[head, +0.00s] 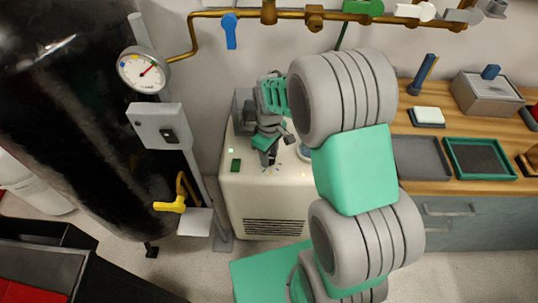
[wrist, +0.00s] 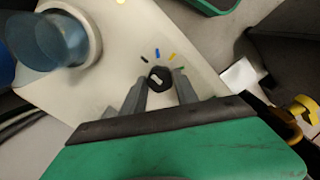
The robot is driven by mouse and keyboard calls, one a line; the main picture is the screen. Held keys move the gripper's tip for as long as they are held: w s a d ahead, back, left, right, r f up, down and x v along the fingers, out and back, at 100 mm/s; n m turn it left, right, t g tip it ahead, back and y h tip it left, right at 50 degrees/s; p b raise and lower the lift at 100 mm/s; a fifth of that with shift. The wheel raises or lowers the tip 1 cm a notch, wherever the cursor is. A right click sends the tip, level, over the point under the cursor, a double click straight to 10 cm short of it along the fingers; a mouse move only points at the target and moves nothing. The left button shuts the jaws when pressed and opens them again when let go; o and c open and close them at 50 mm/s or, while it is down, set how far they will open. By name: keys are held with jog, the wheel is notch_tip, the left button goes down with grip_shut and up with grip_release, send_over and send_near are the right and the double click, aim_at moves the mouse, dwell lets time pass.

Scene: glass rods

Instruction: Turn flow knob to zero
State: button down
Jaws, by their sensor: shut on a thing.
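The flow knob (wrist: 159,79) is a small dark knob with a pale pointer mark, on the top of a cream cabinet (head: 265,195). Around its far side are coloured marks (wrist: 158,52), black, blue, yellow and green. In the wrist view, the pale mark is slanted, and I cannot tell exactly which coloured mark it lines up with. My gripper (wrist: 161,85) is shut on the knob, with a finger on each side. In the head view, my gripper (head: 268,156) points down at the cabinet top and hides the knob.
A clear cylinder with a white rim (wrist: 80,35) stands beside the knob. A gauge (head: 143,70) and a grey switch box (head: 160,126) are at left. A yellow-handled valve (head: 170,206) sits low. A wooden bench with a green tray (head: 482,140) is at right.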

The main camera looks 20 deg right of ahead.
jog(key=c, duration=0.9)
grip_release()
jog(key=shift+c, duration=0.2)
notch_tip(320, 180, up, 8)
jog(key=shift+f, duration=0.1)
